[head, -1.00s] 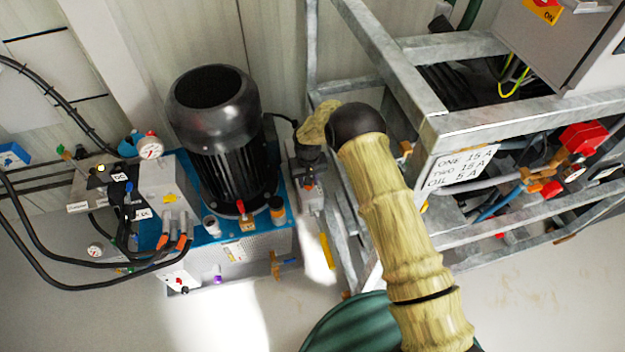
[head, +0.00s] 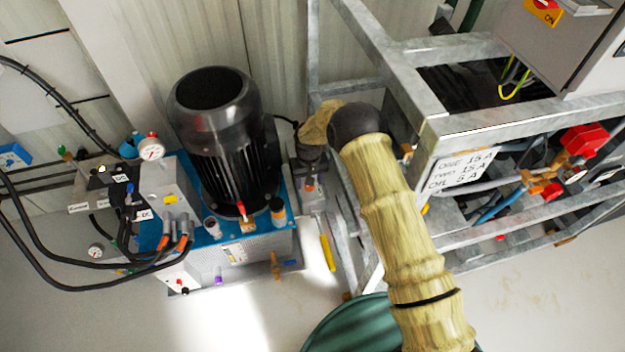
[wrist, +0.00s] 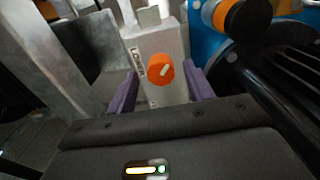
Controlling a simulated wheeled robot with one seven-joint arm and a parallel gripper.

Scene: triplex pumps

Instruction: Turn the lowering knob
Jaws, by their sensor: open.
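In the wrist view, an orange knob (wrist: 160,69) with a white pointer mark sits on the face of a light grey box (wrist: 172,96). A small white label (wrist: 137,62) is beside it, too small to read surely. The purple fingers of my gripper (wrist: 158,72) are open, one on each side of the knob. I cannot tell whether either touches it. In the head view, a small orange spot (head: 309,187), apparently the same knob, shows just below the end of my arm. My fingers are hard to make out there.
The black motor (head: 213,130) on a blue-topped pump unit (head: 230,255) stands close to the left of my gripper. A galvanised metal frame (head: 440,125) stands close on the right. Black hoses (head: 60,270) loop at the left.

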